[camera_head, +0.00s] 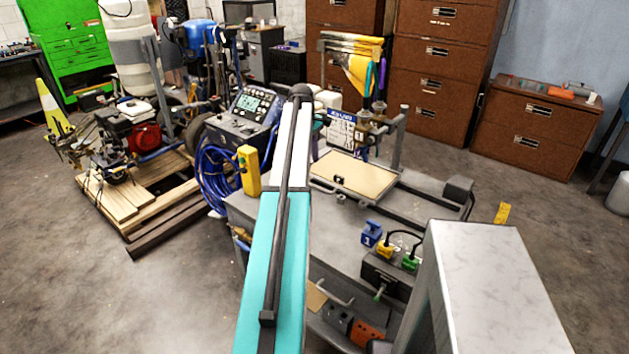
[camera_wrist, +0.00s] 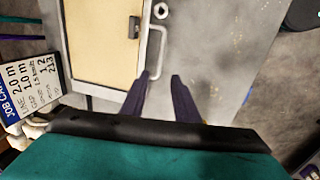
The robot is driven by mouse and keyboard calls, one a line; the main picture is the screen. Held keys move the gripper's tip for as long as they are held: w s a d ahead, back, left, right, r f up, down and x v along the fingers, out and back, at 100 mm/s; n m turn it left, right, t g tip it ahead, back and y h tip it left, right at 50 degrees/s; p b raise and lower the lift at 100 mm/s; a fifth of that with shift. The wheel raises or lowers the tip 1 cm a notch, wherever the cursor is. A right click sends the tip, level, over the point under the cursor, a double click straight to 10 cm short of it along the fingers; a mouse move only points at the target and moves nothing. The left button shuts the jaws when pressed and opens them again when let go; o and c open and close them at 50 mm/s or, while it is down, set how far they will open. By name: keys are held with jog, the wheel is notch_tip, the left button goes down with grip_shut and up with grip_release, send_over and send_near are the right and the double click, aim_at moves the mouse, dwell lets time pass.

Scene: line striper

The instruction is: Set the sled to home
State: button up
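A flat tan panel in a pale grey frame (camera_head: 355,172), which looks like the sled, lies on the grey bench beside dark rails. In the wrist view the tan panel (camera_wrist: 98,45) fills the upper left, with a small dark catch on it and a grey bar handle (camera_wrist: 162,45) along its right edge. My gripper (camera_wrist: 160,76) is open, its two dark purple fingers apart with grey surface showing between them. The left fingertip is close to the handle's near end; I cannot tell whether they touch. In the head view my arm hides the gripper. No home mark is readable.
A job card (camera_wrist: 28,85) stands left of the panel. On the bench are a yellow pendant (camera_head: 249,171), a control console (camera_head: 243,121) with blue hose, and blue, yellow and green connectors (camera_head: 384,248). A tall pale block (camera_head: 490,285) fills the right front.

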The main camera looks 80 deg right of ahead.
aim_at(315, 185)
jog(key=shift+s+d+f+p, duration=0.15)
jog(key=shift+d+f+p, duration=0.2)
jog(key=shift+f, duration=1.45)
jog(key=shift+s+d+f+p, duration=0.15)
jog(key=shift+d+f+p, duration=0.2)
jog(key=shift+f, duration=1.4)
jog(key=shift+s+d+f+p, duration=0.2)
jog(key=shift+f+p, duration=0.2)
jog(key=shift+f, duration=1.4)
grip_shut()
